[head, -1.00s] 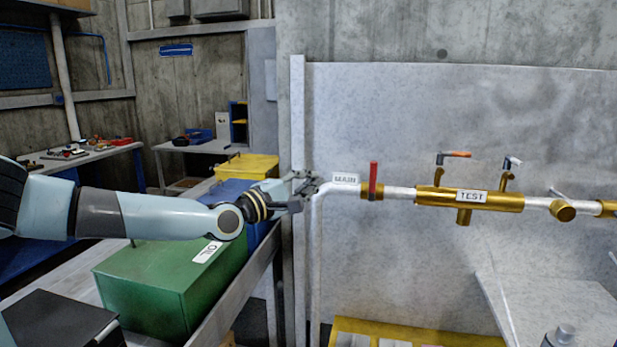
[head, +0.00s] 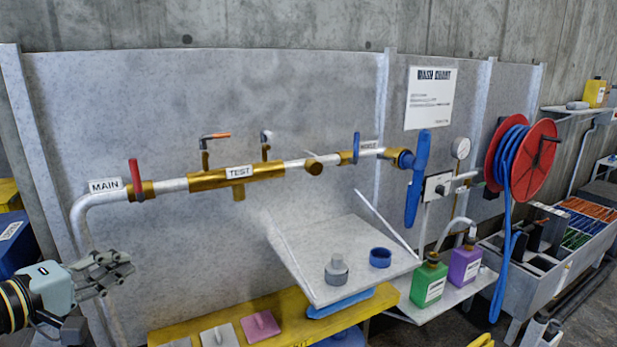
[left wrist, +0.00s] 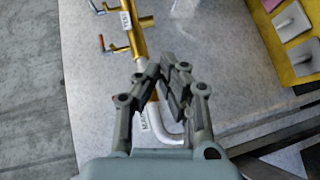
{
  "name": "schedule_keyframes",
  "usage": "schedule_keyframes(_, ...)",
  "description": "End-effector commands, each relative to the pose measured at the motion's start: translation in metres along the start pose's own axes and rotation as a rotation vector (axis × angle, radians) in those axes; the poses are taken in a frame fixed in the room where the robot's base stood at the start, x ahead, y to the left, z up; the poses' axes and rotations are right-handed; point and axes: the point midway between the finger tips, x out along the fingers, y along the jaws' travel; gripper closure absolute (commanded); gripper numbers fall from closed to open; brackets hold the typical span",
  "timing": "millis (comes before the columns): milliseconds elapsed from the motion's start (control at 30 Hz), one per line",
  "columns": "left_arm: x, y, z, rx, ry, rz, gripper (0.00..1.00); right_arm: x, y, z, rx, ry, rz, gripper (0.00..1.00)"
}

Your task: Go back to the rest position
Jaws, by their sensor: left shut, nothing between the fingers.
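My left gripper (head: 112,272) is at the lower left of the head view, in front of the grey panel and below the pipe's bend. Its fingers are shut with nothing between them. In the left wrist view the same gripper (left wrist: 167,80) covers part of the white pipe near the MAIN label. The pipe (head: 90,205) carries a red-handled valve (head: 135,180) beside the MAIN label, and a brass TEST section (head: 238,178). The red handle stands upright. My right gripper does not show in either view.
A sloped shelf (head: 300,255) holds a grey fitting (head: 337,270) and a blue ring (head: 380,257). A yellow tray (head: 270,312) lies below. Green (head: 428,283) and purple (head: 465,263) canisters stand right of it. A red hose reel (head: 522,160) hangs further right.

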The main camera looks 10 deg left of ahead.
Motion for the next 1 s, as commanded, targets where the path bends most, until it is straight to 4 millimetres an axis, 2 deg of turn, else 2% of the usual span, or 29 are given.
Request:
schedule_keyframes(33, -0.004, -0.01, 0.043, 0.104, -0.079, -0.062, 1.0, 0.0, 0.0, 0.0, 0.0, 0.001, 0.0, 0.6)
schedule_keyframes(100, -0.015, -0.026, 0.097, 0.301, -0.196, -0.162, 1.0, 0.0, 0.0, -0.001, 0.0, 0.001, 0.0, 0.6)
schedule_keyframes(200, -0.038, -0.043, 0.15, 0.58, -0.338, -0.295, 1.0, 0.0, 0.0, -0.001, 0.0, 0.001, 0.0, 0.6)
schedule_keyframes(300, -0.063, -0.053, 0.175, 0.8, -0.441, -0.411, 1.0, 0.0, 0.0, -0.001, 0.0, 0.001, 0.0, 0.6)
schedule_keyframes(500, -0.108, -0.062, 0.189, 1.061, -0.579, -0.604, 1.0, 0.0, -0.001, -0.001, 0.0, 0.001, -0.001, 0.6)
schedule_keyframes(800, -0.176, -0.06, 0.188, 1.234, -0.756, -0.858, 1.0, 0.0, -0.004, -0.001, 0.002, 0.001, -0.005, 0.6)
schedule_keyframes(1000, -0.149, -0.136, 0.194, 1.226, -0.776, -0.876, 1.0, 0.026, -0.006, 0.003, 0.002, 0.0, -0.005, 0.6)
